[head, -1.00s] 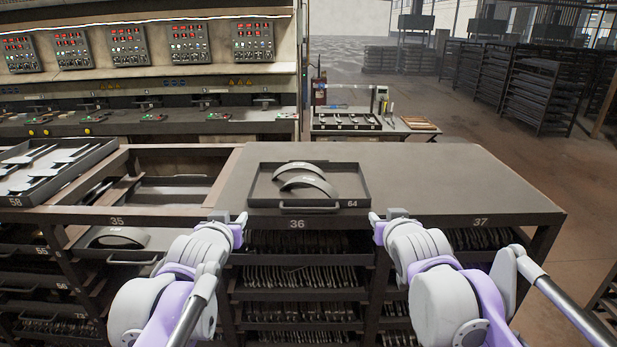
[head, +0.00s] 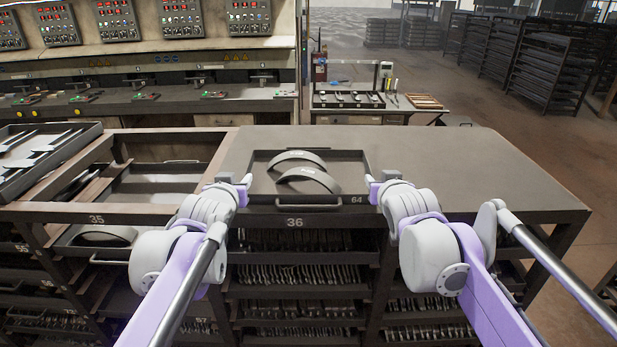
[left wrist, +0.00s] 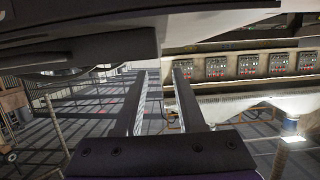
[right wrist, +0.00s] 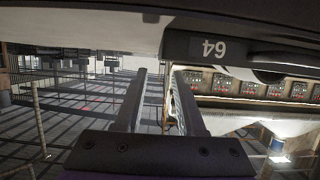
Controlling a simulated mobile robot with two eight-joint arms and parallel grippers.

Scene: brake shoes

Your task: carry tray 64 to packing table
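Tray 64 (head: 262,199) is a dark, shallow tray with a front handle and a number label. It sits on the bench top above label 36 and holds two curved grey brake shoes (head: 306,179). My left gripper (head: 247,181) is at the tray's left side near the front corner, and my right gripper (head: 371,181) is at its right side. In the left wrist view the fingers (left wrist: 158,95) are apart with an empty gap. In the right wrist view the fingers (right wrist: 158,95) are also apart, close to the tray's labelled wall (right wrist: 212,48). Contact cannot be told.
The bench top (head: 460,175) is clear right of the tray. Another tray (head: 50,165) with parts stands at the left. A small table (head: 400,104) with a tray and tools is behind the bench. Racks (head: 545,90) stand at the back right, with open floor before them.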

